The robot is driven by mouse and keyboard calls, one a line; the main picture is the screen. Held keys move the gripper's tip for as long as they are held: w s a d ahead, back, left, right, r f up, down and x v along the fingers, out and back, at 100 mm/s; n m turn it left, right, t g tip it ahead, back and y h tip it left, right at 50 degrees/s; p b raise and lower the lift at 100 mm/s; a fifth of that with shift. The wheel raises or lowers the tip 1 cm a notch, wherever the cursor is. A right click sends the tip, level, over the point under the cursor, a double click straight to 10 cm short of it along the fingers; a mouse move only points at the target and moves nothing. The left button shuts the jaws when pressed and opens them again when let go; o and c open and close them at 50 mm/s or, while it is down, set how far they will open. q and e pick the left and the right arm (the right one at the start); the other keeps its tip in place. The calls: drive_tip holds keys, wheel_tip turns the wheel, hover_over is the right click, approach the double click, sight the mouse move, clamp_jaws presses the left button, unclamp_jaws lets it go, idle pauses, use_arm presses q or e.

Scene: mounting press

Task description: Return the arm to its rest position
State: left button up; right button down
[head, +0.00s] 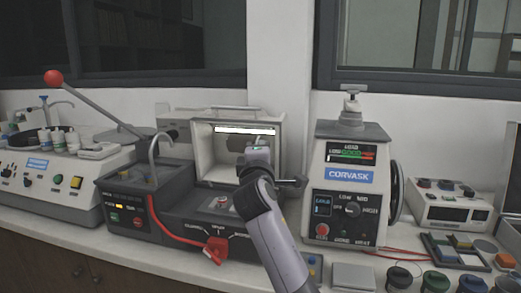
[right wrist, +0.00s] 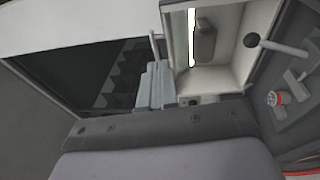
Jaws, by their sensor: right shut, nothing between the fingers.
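My right arm comes up from the bottom middle of the head view. Its gripper (head: 257,156) is in front of the lit, open-fronted chamber (head: 207,150) of the cutting machine. In the right wrist view the fingers of the right gripper (right wrist: 155,85) are together with nothing between them. The chamber (right wrist: 225,73) shows just beyond the fingers there. My left gripper is in neither view.
The mounting press (head: 350,190) stands right of my arm, close by. The machine's red-knobbed lever (head: 54,77) rises at left, and a red handle (head: 216,248) is at its front. Colored-lidded jars (head: 436,282) and a metal block (head: 353,276) crowd the front right.

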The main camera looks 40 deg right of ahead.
idle(0.4)
drive_tip(key=s+a+f+m+g+y, duration=0.2)
drive_tip(key=s+f, duration=0.3)
drive_tip(key=f, duration=0.4)
drive_tip(key=s+a+f+m+g+y, duration=0.1)
drive_tip(key=s+a+f+g+y, duration=0.2)
drive_tip(key=f, duration=0.5)
drive_tip(key=s+a+f+m+y, duration=0.1)
drive_tip(key=s+f+m+y, duration=0.1)
drive_tip(key=s+f, duration=0.55)
drive_tip(key=s+a+f+m+g+y, duration=0.1)
drive_tip(key=s+a+f+g+y, duration=0.2)
drive_tip(key=s, duration=0.4)
drive_tip(key=s+a+f+m+g+y, duration=0.1)
drive_tip(key=s+a+f+m+g, duration=0.15)
drive_tip(key=s+f, duration=0.4)
drive_tip(key=s+a+f+g+y, duration=0.1)
drive_tip(key=s+a+f+g, duration=0.2)
drive_tip(key=s, duration=0.6)
drive_tip(key=w+a+f+t+y, duration=0.2)
drive_tip(key=w+a+f+t, duration=0.1)
drive_tip(key=w+f+t, duration=0.4)
drive_tip(key=shift+w+a+f+t, duration=0.2)
drive_tip(key=shift+a+f+t, duration=0.2)
drive_tip(key=shift+f+t, duration=0.4)
